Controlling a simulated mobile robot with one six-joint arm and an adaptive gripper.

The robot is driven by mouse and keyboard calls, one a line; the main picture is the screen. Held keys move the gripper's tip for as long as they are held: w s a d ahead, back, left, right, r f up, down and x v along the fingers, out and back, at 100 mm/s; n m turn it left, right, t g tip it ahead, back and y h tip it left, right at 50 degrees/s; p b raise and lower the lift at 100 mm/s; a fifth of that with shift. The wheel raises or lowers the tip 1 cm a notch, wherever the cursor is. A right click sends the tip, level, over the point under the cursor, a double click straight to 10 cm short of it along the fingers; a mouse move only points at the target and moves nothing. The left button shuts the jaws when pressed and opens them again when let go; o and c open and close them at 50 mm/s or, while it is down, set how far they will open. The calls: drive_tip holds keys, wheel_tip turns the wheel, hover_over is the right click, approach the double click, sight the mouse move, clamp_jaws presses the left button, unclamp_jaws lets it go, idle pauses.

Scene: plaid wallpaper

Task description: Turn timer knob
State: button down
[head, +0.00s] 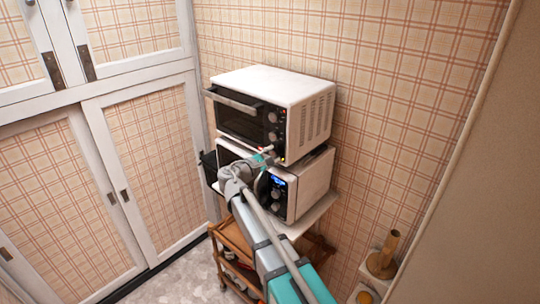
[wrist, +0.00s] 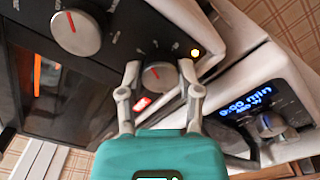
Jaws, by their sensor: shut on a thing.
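The white toaster oven (head: 285,86) has a dark front panel with a column of grey knobs. In the wrist view, my gripper (wrist: 159,65) is shut on the lowest knob (wrist: 157,78), the timer knob, with a finger on either side. The knob is round and grey with a red pointer mark; its label is not readable. A larger grey knob (wrist: 76,34) with a red mark is beside it on the same panel. In the head view my gripper (head: 266,151) is at the oven's lower right front and covers the lowest knob.
A microwave (head: 305,187) with a lit blue display (wrist: 246,103) stands directly under the oven, close to my gripper. Both stand on a wooden cart (head: 228,237). A red light (wrist: 142,103) and a yellow light (wrist: 195,53) glow near the knob. White cabinets are at left.

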drive_tip(key=shift+c, duration=1.5)
unclamp_jaws()
drive_tip(key=v, duration=1.2)
